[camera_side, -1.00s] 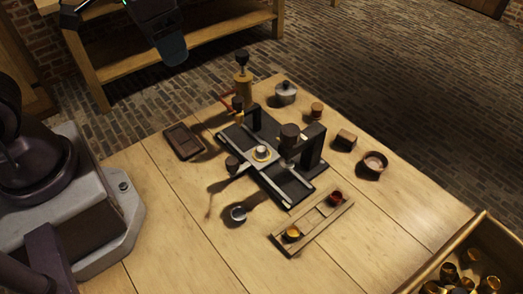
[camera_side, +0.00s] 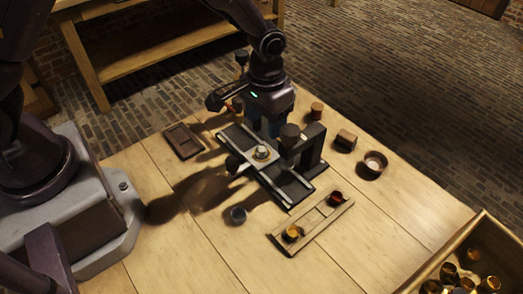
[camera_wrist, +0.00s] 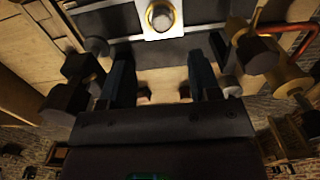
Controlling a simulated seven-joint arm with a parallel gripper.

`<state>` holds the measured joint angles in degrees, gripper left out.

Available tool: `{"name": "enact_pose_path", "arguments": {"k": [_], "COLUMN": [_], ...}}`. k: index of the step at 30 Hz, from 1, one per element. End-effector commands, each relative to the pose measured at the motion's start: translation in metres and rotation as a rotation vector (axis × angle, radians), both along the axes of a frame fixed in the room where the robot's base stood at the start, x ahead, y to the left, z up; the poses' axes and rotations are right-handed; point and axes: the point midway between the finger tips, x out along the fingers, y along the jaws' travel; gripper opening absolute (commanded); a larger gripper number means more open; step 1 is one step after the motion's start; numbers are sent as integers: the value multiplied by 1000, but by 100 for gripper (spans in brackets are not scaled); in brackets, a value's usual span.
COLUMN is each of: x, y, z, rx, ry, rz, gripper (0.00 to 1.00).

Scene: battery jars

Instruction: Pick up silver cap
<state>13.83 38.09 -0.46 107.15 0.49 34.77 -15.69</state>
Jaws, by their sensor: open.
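A small silver cap (camera_side: 261,151) sits in a gold ring on the pale sliding plate of the black press fixture (camera_side: 290,183). In the wrist view the silver cap (camera_wrist: 161,17) shows at the top edge, inside its gold ring. My gripper (camera_side: 266,132) hangs over the far part of the fixture, just behind the cap in the side view. In the wrist view my gripper's (camera_wrist: 160,72) two blue-grey fingers stand apart with nothing between them.
A wooden tray (camera_side: 312,222) holds two small amber or red pieces. A dark tray (camera_side: 183,141) lies left. A bowl (camera_side: 375,162) and a crate (camera_side: 432,270) are right. The front table is mostly clear.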

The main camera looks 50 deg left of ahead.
Motion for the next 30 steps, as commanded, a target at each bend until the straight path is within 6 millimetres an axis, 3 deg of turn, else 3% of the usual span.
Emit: {"name": "enact_pose_path", "arguments": {"k": [18,27,30], "x": [-8,-8,-8], "y": [4,3,3], "z": [-72,-77,-77], "rx": [1,0,0], "ry": [2,-1,-1], "rz": [-1,-1,-1], "gripper": [57,57,36]}}
